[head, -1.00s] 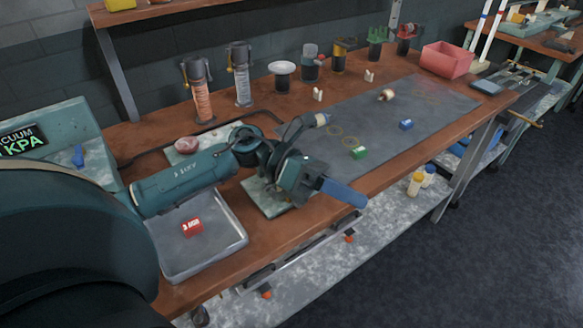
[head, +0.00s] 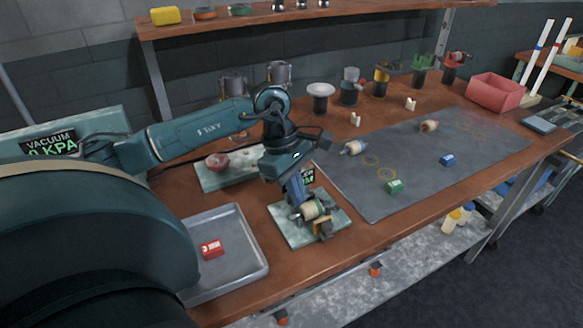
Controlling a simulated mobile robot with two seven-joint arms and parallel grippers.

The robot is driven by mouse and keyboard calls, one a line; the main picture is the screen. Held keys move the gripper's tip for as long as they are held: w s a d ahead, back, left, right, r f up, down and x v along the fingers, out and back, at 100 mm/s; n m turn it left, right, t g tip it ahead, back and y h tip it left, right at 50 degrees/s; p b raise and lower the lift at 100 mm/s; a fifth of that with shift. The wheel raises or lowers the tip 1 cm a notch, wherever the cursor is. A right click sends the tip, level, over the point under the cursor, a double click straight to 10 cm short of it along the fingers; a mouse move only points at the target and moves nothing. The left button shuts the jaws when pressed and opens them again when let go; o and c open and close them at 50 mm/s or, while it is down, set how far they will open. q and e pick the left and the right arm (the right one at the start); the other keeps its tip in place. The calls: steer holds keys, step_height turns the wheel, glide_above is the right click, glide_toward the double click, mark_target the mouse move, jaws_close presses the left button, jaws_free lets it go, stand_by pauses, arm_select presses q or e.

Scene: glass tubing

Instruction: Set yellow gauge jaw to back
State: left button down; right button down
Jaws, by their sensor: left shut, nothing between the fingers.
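A small device stands on a pale green plate (head: 292,238) near the front of the bench. It has a cream and brown cylinder (head: 313,210), a yellow part (head: 322,228) at its front end, and a small dark display (head: 308,177) behind. My left gripper (head: 297,200) points down over the device, its blue fingers shut with nothing between them. The fingertips are close beside the cylinder; contact cannot be told. The gripper hides part of the device. A yellow-topped tool (head: 382,74) also stands in a dark holder at the back. My right gripper is not in view.
A metal tray (head: 250,258) with a red block (head: 211,249) lies left of the plate. A grey mat (head: 375,205) to the right carries green and blue blocks and two cylinders. Holders line the back, under a shelf (head: 220,25). A pink bin (head: 495,93) stands far right.

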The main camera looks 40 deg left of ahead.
mark_target(325, 228)
arm_select(q)
steer(key=d, duration=0.1)
steer(key=d+f+p, duration=0.1)
steer(key=d, duration=0.1)
steer(key=shift+w+d+f, duration=0.15)
steer(key=shift+d+f, duration=0.05)
steer(key=shift+f, duration=0.05)
steer(key=shift+d+f, duration=0.2)
steer(key=shift+d, duration=0.25)
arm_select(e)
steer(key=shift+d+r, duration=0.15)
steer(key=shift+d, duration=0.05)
arm_select(q)
steer(key=shift+s+d+f+b, duration=0.15)
steer(key=shift+d+b, duration=0.1)
steer(key=shift+d, duration=0.35)
steer(key=shift+s+d+b, duration=0.15)
steer(key=shift+d+b, duration=0.05)
steer(key=shift+d, duration=0.4)
steer(key=shift+s+d, duration=0.1)
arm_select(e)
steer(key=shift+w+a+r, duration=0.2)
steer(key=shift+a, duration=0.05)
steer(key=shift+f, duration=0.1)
